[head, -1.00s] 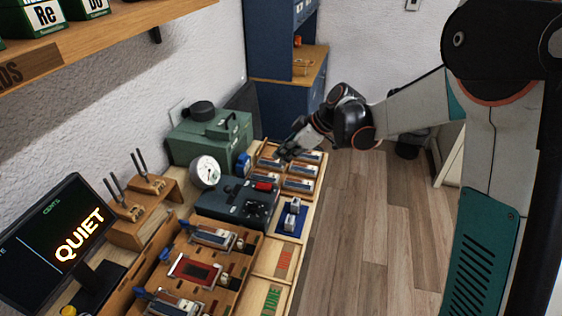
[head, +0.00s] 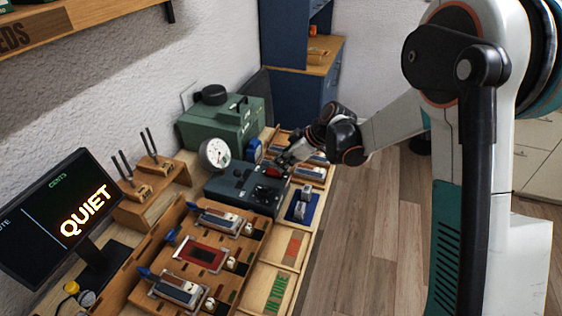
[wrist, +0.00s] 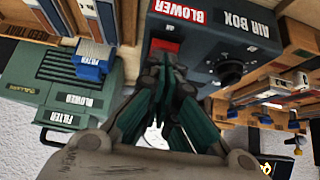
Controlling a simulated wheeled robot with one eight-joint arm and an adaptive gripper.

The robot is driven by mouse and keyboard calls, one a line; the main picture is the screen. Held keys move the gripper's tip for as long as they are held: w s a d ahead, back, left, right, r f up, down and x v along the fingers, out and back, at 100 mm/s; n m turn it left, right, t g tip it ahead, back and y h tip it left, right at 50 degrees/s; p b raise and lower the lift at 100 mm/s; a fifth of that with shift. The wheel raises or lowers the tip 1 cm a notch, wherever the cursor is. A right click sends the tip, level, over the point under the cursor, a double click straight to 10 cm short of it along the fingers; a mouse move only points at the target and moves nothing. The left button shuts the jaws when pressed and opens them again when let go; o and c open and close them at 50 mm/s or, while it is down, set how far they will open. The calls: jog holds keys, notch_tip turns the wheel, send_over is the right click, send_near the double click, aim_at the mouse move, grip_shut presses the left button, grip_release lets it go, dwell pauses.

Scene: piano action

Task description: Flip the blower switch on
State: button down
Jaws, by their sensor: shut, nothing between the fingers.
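The dark grey air box (head: 232,191) stands on the bench in the head view. In the wrist view its panel is upside down, with a red BLOWER label (wrist: 181,11), a black knob (wrist: 230,70) and the red blower switch (wrist: 165,46). The red switch also shows in the head view (head: 273,172). My gripper (wrist: 165,64) is shut and empty, its tips just at the switch; whether they touch it I cannot tell. In the head view my gripper (head: 284,161) is over the box's back right. The fingers hide part of the switch, and its position is unclear.
A green blower box (head: 220,123), a round gauge (head: 215,154) and a blue-topped piece (head: 253,148) stand behind the air box. A wooden tray of reeds (head: 318,174) lies close on the right. A monitor (head: 60,215) reads QUIET.

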jog(key=shift+s+d+f+b, duration=0.15)
jog(key=shift+d+f+b, duration=0.25)
jog(key=shift+f+b, duration=0.25)
jog(key=shift+a, duration=0.15)
jog(key=shift+w+a+r+p, duration=0.25)
jog(key=shift+a+r+p, duration=0.1)
jog(key=shift+a, duration=0.2)
